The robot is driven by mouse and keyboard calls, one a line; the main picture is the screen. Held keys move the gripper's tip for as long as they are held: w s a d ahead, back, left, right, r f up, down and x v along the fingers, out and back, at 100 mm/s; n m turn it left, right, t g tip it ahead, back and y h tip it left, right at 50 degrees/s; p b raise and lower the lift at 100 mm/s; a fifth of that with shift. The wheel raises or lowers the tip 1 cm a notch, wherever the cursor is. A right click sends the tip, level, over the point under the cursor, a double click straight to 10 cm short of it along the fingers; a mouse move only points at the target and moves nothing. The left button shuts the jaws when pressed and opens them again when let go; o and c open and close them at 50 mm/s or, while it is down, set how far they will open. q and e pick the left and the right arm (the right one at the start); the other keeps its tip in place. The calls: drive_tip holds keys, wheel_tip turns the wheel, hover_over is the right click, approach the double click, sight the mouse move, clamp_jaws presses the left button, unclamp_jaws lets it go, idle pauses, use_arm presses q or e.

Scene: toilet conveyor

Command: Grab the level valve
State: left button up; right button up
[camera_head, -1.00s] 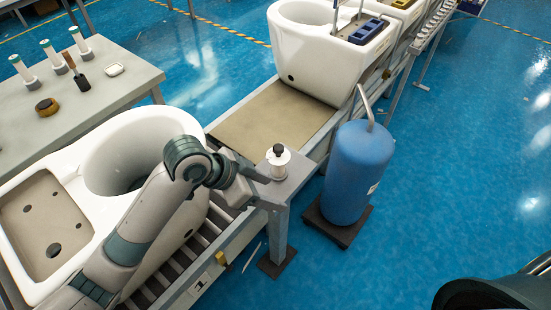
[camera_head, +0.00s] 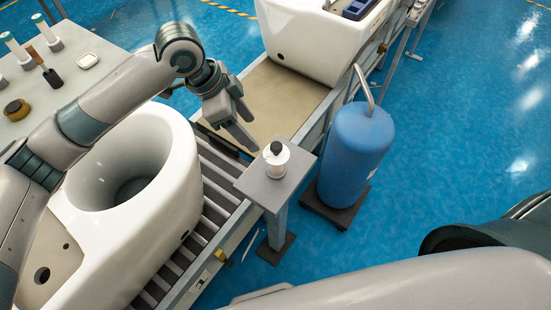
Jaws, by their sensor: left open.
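A white cylinder with a black knob on top, apparently the level valve (camera_head: 276,160), stands upright on a small grey stand (camera_head: 262,190) beside the conveyor. My left gripper (camera_head: 250,130) is open and empty. In the picture it sits just above and left of the valve, fingers pointing down toward it, with a gap between them. The valve is fully visible. My right gripper is out of view.
A white toilet body (camera_head: 165,240) lies on the conveyor rollers (camera_head: 215,195), left of the stand. Another toilet (camera_head: 310,45) is farther along. A blue tank (camera_head: 352,150) with a bent pipe stands right of the stand. A table (camera_head: 70,40) with several parts is at upper left.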

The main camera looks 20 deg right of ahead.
sight(271, 155)
use_arm(q)
drive_tip(key=p+x, duration=0.2)
drive_tip(key=x, duration=0.8)
drive_tip(key=shift+d+f+p, duration=0.2)
drive_tip(key=shift+p, duration=0.15)
drive_tip(key=shift+d+f, duration=0.2)
drive_tip(key=shift+f, duration=0.35)
drive_tip(key=shift+p+x, duration=0.8)
drive_tip(key=shift+x, duration=2.15)
drive_tip(key=c, duration=0.8)
